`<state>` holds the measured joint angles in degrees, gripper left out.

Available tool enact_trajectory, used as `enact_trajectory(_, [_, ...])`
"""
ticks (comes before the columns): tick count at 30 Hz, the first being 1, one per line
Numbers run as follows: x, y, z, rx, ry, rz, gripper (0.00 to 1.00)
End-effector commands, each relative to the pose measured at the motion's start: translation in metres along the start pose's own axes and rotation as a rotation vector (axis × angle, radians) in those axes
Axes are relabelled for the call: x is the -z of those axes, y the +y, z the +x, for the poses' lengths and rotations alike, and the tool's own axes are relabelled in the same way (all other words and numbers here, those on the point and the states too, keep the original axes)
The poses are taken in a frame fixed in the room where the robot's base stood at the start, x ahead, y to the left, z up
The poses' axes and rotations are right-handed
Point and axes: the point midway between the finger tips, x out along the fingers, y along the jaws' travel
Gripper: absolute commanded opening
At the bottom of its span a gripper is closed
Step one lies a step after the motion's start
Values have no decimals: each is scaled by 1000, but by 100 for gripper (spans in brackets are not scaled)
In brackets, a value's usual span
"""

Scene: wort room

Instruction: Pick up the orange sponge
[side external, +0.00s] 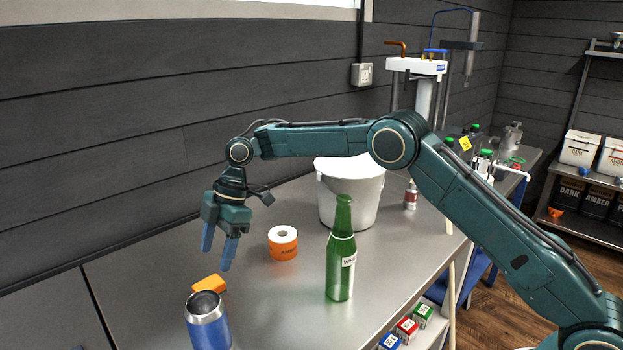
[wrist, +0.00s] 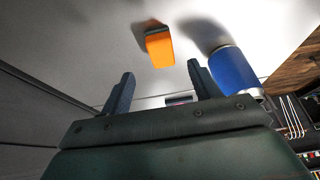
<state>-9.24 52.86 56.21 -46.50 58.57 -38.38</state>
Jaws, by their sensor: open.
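The orange sponge (side external: 209,284) lies on the metal table near the left front, just behind a blue tumbler. It also shows in the wrist view (wrist: 160,48), beyond the fingertips and roughly between them across the picture. My gripper (side external: 218,262) is open and points down above the table, with its blue fingertips apart and higher than the sponge. In the wrist view both fingers (wrist: 160,72) show with nothing between them. The sponge's lower part is partly hidden by the tumbler in the side view.
The blue tumbler (side external: 207,325) stands close to the sponge; it shows right of the sponge in the wrist view (wrist: 232,72). An orange-labelled roll (side external: 283,250), a green bottle (side external: 341,262) and a white bucket (side external: 345,200) stand to the right. The table (side external: 150,290) is bare left of the sponge.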

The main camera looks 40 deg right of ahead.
Motion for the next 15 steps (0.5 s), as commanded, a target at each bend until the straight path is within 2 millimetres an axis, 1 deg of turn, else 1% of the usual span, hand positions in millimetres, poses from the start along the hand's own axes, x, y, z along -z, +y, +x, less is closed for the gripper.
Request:
enact_trajectory(1, [0, -1, 8, 4, -1, 1, 62])
enact_trajectory(6, [0, 0, 21, 2, -1, 0, 62])
enact_trajectory(15, [0, 0, 26, 2, -1, 0, 62])
